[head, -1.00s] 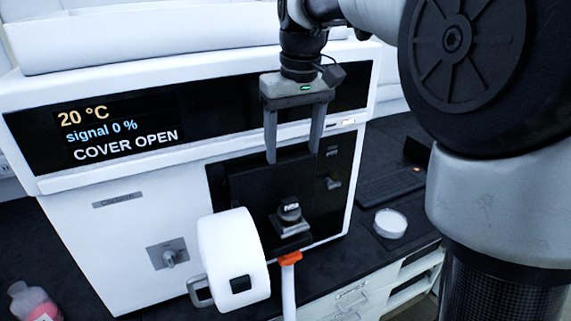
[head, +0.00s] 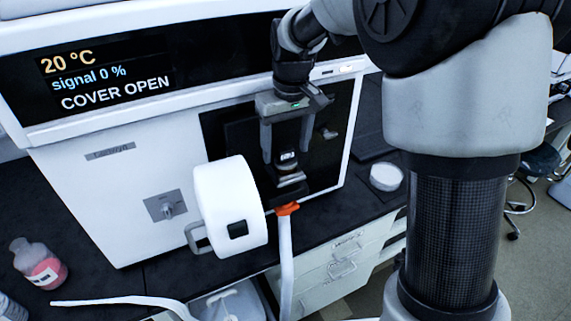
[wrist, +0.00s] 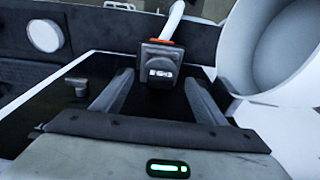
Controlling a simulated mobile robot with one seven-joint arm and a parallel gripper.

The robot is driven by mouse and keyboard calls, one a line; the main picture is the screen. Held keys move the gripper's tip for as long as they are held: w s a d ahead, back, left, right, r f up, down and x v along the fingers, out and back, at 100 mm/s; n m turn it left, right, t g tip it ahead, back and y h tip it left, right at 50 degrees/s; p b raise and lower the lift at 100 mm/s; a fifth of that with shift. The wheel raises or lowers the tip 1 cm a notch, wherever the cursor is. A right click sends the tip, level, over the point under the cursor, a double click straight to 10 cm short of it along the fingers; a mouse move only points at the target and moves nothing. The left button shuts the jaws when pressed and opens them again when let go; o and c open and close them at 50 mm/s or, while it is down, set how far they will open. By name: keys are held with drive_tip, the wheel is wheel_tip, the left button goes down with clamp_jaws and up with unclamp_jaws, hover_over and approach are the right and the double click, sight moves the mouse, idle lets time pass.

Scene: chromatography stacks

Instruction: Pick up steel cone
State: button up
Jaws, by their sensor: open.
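A small dark grey metal piece with a pale label (head: 288,157), which I take for the steel cone, stands on a holder (head: 290,179) in the black recess of the white instrument. It also shows in the wrist view (wrist: 160,73), top centre. My gripper (head: 286,154) points down with its two fingers apart and nothing held. In the head view the fingers appear on either side of the cone. In the wrist view the fingertips (wrist: 158,78) flank it with gaps on both sides; I cannot tell whether they are level with it. The cone's lower part is hard to see.
A white open cover (head: 222,203) stands out left of the recess. A white tube with an orange collar (head: 287,209) rises just in front of the holder. A round white dish (head: 386,177) sits on the dark bench at right. The instrument display (head: 110,80) reads "COVER OPEN".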

wheel_tip(320, 180, down, 2)
drive_tip(key=shift+w, duration=0.1)
drive_tip(key=c, duration=1.2)
drive_tip(key=shift+c, duration=0.2)
drive_tip(key=shift+r, duration=0.2)
